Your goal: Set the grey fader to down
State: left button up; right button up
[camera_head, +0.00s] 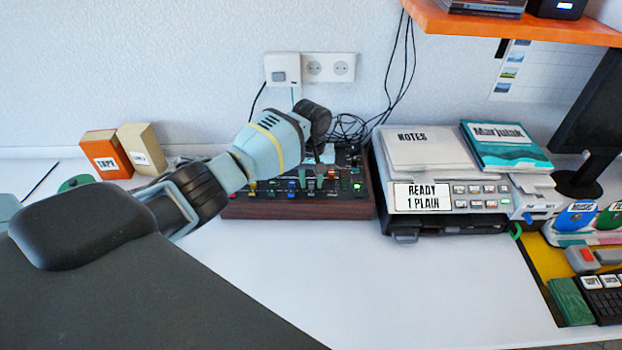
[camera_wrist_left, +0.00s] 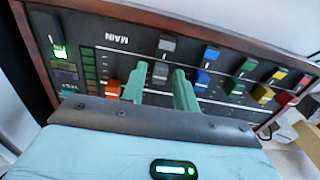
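The mixer (camera_head: 298,212) is a dark panel with a wooden frame, standing on the white desk in the head view. The left wrist view shows its panel inverted, with two rows of coloured caps. A grey fader cap (camera_wrist_left: 160,73) lies between the two green fingers of my left gripper (camera_wrist_left: 160,88). The fingers are apart, with a gap visible around the cap. Another dark grey cap (camera_wrist_left: 168,43) sits beyond it in line. In the head view my left gripper (camera_head: 319,170) reaches down over the panel. My right gripper is out of view.
An orange cap (camera_wrist_left: 113,89) and a blue cap (camera_wrist_left: 203,80) flank the fingers. A grey machine (camera_head: 455,195) with booklets stands right of the mixer. Tape boxes (camera_head: 106,155) stand at left. Black cables hang behind. The desk in front (camera_head: 400,290) is clear.

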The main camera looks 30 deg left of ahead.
aim_at(311, 182)
pick_arm(q)
jog(key=shift+o, duration=0.4)
jog(key=shift+r, duration=0.1)
notch_tip(311, 182, up, 7)
jog(key=shift+f+p, duration=0.1)
jog(key=shift+p, duration=0.5)
jog(key=shift+r, duration=0.45)
